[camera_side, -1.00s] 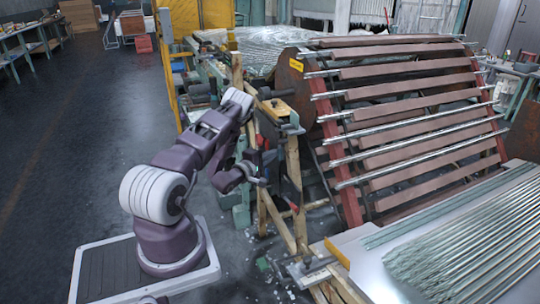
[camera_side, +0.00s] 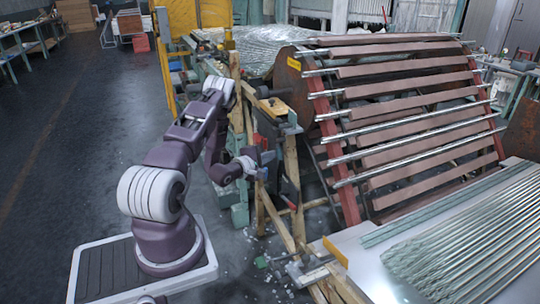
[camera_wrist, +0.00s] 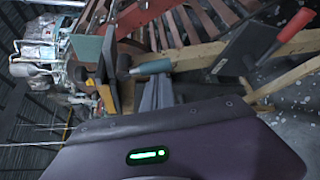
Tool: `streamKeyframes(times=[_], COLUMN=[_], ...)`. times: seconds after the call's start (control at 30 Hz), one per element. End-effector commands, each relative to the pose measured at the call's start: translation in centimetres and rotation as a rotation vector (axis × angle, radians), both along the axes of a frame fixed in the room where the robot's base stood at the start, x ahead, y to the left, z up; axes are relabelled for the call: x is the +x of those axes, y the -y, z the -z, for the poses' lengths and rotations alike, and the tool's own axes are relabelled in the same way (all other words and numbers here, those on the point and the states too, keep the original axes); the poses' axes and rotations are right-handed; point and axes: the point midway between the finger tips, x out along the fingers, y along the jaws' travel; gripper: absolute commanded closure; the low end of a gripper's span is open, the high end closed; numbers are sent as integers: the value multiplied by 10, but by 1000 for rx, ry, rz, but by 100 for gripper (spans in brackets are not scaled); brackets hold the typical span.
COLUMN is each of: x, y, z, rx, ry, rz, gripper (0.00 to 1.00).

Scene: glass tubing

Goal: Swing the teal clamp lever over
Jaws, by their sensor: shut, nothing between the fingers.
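The teal clamp lever's grip (camera_wrist: 151,68) shows in the wrist view as a short teal cylinder, just past my fingertips, lying across the picture. A dark part adjoins its left end. My gripper (camera_wrist: 158,80) is shut and empty, its two grey fingers side by side just below the grip. I cannot tell whether they touch it. In the side view my gripper (camera_side: 264,158) is beside the wooden frame, and I cannot make out the lever clearly there.
Wooden posts (camera_side: 292,170) stand right by my gripper. A red-handled tool (camera_wrist: 295,25) lies at upper right in the wrist view. The large slatted rack (camera_side: 410,120) and a bench of glass tubes (camera_side: 470,240) fill the right. Open floor (camera_side: 70,170) lies left.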

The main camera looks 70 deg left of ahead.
Motion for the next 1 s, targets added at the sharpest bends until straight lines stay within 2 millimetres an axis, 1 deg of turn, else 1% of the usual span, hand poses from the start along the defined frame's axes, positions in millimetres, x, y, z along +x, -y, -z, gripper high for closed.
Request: streamKeyframes(times=[0.47, 0.6, 1.0], x=[1, 1, 1], y=[19, 26, 36], z=[-10, -13, -27], rx=[-431, -428, -424], ry=[2, 1, 1], rz=[2, 1, 1], gripper=[100, 100, 100])
